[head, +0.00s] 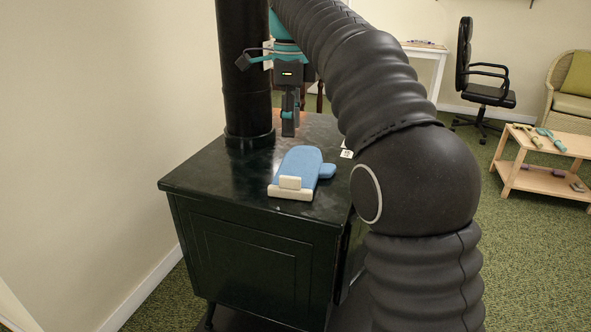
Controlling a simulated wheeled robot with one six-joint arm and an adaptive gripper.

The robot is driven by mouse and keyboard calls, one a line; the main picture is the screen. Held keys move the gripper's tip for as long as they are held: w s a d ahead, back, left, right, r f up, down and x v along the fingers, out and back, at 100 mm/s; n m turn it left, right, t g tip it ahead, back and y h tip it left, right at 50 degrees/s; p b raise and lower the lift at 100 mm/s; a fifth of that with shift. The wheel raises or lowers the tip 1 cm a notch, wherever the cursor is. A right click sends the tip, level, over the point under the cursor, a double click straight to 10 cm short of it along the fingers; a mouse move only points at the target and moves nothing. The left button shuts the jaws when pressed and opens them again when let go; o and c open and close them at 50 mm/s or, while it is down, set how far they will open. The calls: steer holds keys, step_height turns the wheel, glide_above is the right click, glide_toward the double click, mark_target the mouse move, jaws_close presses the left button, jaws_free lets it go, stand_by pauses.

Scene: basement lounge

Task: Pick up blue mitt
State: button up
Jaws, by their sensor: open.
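The blue mitt (300,166) lies flat on top of the dark green stove (222,186), near its front edge. Its thumb points to the right, and a cream cuff (290,193) with a raised cream tab faces the front. My gripper (289,130) hangs pointing down above and behind the mitt, apart from it. The gripper is seen nearly edge-on, open, with nothing visible in it. My dark arm passes to the right of the mitt and hides part of the stove's right side.
A black stovepipe (245,75) rises from the stove's back left, close to my gripper. A wall stands on the left. A low wooden table (543,180) with tools, an office chair (482,80) and a wicker seat (570,90) are far right, with green carpet between.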

mark_target(290, 177)
step_height(290, 177, down, 14)
steer(key=b, duration=0.4)
steer(key=shift+w+r, duration=0.1)
steer(key=shift+r, duration=0.05)
jaws_close()
